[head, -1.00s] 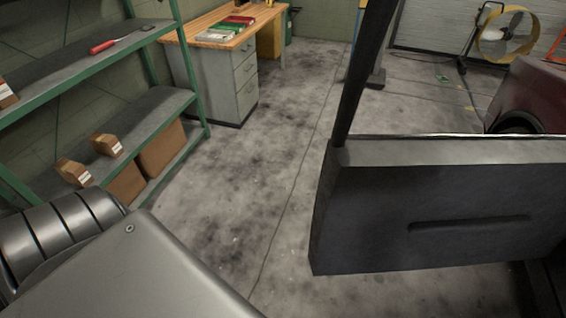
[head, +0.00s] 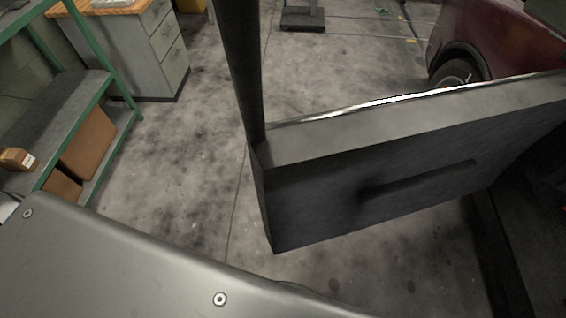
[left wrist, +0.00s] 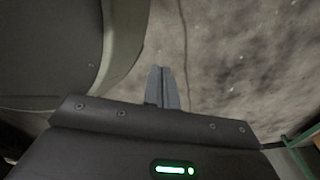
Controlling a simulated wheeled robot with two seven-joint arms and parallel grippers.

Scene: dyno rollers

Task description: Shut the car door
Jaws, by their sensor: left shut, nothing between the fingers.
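The car door (head: 370,180) stands open in the head view, its dark inner panel with a long recessed handle facing me. Its window frame post (head: 240,70) rises at its left end. The door's right end reaches the dark car body at the right edge. My left gripper (left wrist: 162,72) shows in the left wrist view, fingers together and empty, over bare floor. The door is not clearly identifiable in that view. My left arm covers the lower left of the head view, and its gripper is hidden there. My right gripper is not in view.
A green-framed shelf (head: 90,50) with cardboard boxes (head: 88,143) stands at the left. A grey drawer desk (head: 165,45) is behind it. A red car (head: 500,40) is at the upper right. The floor between shelf and door is clear.

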